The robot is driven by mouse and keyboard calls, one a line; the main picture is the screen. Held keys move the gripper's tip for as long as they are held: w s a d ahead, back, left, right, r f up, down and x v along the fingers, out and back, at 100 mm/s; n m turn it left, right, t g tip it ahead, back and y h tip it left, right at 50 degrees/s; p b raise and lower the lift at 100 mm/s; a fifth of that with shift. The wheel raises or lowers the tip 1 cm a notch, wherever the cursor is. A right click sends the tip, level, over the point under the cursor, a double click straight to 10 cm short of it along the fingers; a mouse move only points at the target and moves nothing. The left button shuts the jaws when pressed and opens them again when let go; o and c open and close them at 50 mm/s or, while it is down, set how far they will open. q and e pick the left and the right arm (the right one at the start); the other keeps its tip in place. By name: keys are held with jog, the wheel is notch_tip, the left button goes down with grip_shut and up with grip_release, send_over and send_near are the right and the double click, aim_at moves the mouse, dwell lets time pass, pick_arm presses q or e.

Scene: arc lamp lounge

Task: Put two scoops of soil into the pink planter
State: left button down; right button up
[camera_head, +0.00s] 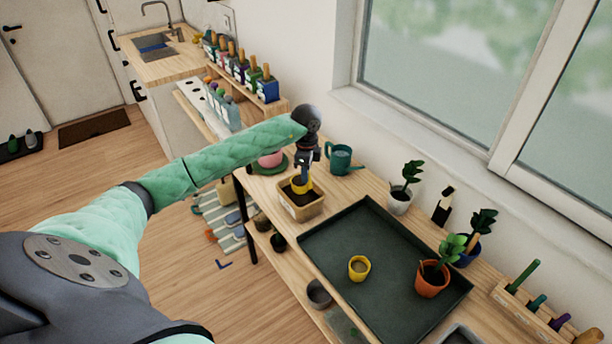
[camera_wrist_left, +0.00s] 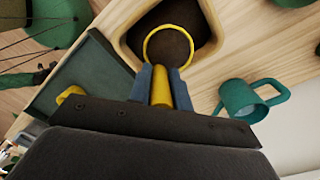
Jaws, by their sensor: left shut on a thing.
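My left gripper (camera_head: 304,165) is shut on the handle of a yellow scoop (camera_head: 301,184), over the wooden soil box (camera_head: 302,211). In the left wrist view the scoop's round bowl (camera_wrist_left: 147,46) shows dark soil inside its rim, in front of the soil box (camera_wrist_left: 130,40). I cannot tell whether that soil is in the bowl or how deep the scoop sits. The pink planter (camera_head: 270,160) is on a green saucer (camera_head: 272,170) left of the box, partly hidden by my left arm. My right gripper is not in view.
A teal watering can (camera_head: 341,158) stands behind the soil box. A dark green tray (camera_head: 325,240) to the right holds a yellow pot (camera_head: 359,268) and an orange pot with a plant (camera_head: 432,281). More potted plants line the window side.

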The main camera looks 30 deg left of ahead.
pick_arm(q)
jog(key=shift+r+p, duration=0.95)
jog(key=shift+r, duration=1.5)
